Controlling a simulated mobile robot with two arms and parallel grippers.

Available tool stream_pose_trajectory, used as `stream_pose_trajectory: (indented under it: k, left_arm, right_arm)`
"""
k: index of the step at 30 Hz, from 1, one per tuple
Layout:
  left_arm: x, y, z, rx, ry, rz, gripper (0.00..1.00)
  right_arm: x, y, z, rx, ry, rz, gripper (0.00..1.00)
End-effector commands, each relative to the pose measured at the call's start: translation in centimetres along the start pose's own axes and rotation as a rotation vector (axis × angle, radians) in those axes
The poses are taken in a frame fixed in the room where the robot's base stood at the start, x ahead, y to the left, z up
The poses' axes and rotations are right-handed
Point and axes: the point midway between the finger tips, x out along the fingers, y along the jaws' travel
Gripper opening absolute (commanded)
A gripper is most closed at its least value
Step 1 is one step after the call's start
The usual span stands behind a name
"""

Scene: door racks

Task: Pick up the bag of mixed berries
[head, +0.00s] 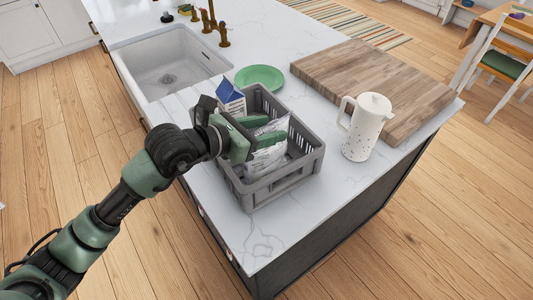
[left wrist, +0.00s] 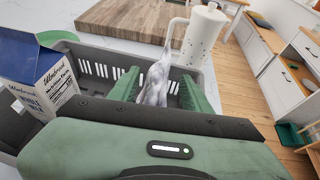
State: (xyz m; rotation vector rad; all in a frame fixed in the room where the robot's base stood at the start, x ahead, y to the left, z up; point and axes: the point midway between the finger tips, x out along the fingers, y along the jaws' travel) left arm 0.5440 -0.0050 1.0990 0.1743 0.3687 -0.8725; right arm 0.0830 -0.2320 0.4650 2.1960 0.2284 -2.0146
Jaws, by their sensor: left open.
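The bag of mixed berries (head: 264,160), a pale silvery pouch, stands upright in the grey crate (head: 283,184) on the island counter. My left gripper (head: 264,131) is over the crate at the top of the bag. In the left wrist view the bag (left wrist: 155,88) shows between the two green fingers of my left gripper (left wrist: 160,88). The fingers are open, one on each side of the bag. The lower part of the bag is hidden behind the gripper body there. My right gripper is not in view.
A blue and white milk carton (head: 231,99) stands in the crate beside the gripper. A green plate (head: 260,76), a wooden board (head: 360,84) and a white speckled jug (head: 367,128) are on the counter nearby. A sink (head: 170,70) lies behind to the left.

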Motion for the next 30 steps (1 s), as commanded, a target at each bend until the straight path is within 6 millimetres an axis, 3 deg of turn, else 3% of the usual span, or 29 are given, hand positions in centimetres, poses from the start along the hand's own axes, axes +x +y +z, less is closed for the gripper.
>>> stream_pose_trajectory:
  k: [7,12,30]
  left_arm:
    - [0.14,0.02,-0.05,0.001,0.0,0.0,0.45]
    - [0.12,0.02,-0.06,0.001,0.0,0.0,0.0]
    - [0.11,0.02,-0.08,0.0,0.001,0.0,0.0]
  right_arm:
    - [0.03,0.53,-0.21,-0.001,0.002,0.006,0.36]
    - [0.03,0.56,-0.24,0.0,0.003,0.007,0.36]
    - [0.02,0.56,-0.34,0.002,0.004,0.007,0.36]
